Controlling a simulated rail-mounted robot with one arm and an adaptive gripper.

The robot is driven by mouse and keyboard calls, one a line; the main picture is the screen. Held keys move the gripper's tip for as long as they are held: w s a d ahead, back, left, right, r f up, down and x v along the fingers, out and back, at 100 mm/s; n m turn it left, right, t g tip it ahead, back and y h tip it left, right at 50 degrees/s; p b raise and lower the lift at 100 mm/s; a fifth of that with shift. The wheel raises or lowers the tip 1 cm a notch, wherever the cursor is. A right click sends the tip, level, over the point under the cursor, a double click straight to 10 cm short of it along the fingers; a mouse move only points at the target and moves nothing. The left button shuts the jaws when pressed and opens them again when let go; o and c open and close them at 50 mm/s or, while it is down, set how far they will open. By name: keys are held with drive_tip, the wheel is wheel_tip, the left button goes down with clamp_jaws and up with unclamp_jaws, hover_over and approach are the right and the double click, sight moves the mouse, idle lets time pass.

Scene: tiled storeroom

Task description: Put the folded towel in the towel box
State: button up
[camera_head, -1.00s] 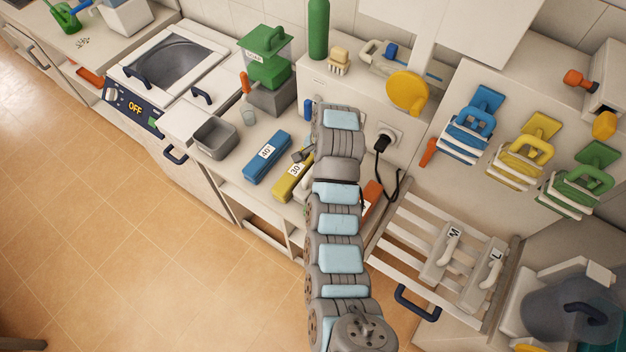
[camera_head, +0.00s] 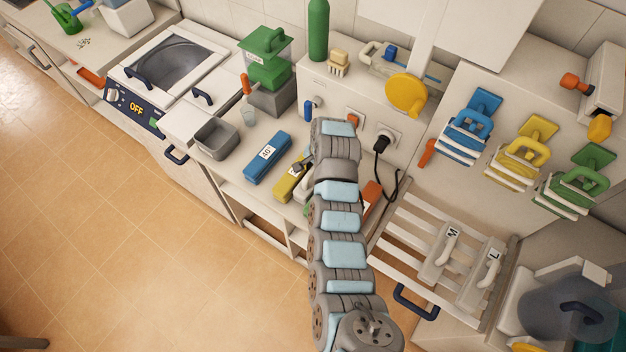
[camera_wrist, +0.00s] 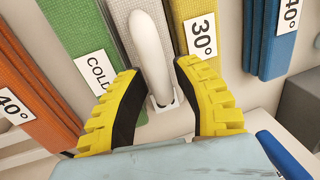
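Several long, cloth-textured pieces, possibly folded towels, stand side by side in the wrist view: orange (camera_wrist: 30,85), green (camera_wrist: 80,40) tagged COLD, pale grey (camera_wrist: 124,15), yellow (camera_wrist: 200,18) tagged 30°, and blue (camera_wrist: 268,40) tagged 40°. A rounded white handle (camera_wrist: 150,45) rises in front of the pale grey one. My gripper (camera_wrist: 158,72) is open, its yellow, black-padded fingers on either side of the handle; I cannot tell whether they touch it. In the head view, the blue (camera_head: 267,158) and yellow (camera_head: 289,183) pieces show; my arm hides the middle ones. I cannot tell which container is the towel box.
A black plug (camera_head: 382,142) and cable hang behind my arm. A slatted drawer (camera_head: 408,232) with white-handled items lies to the right.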

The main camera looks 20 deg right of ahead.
clamp_jaws()
drive_tip(key=shift+r, duration=0.1)
